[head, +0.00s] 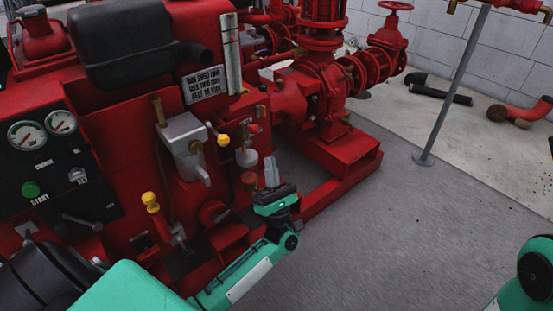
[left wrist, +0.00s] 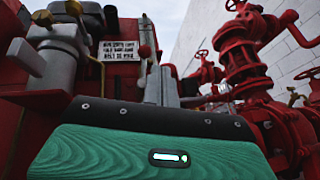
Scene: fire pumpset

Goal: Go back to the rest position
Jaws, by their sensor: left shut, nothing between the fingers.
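My left gripper (head: 271,172) is in front of the red pumpset (head: 318,90) in the head view, its fingers pointing up. The fingers are together with nothing between them; they also show in the left wrist view (left wrist: 162,85). The gripper looks apart from the levers and valves, though the exact gap is hard to tell. A yellow-knobbed lever (head: 152,203) stands to its left, and a grey box with a small yellow knob (head: 185,145) is behind and to the left. A green part of my right arm shows at the lower right edge; its gripper is out of frame.
A gauge panel (head: 45,150) with a green start button is at the left. A grey post (head: 452,85) stands on the floor at the right. Black and red pipe pieces (head: 440,95) lie near the block wall. The grey floor (head: 400,230) right of the pumpset is clear.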

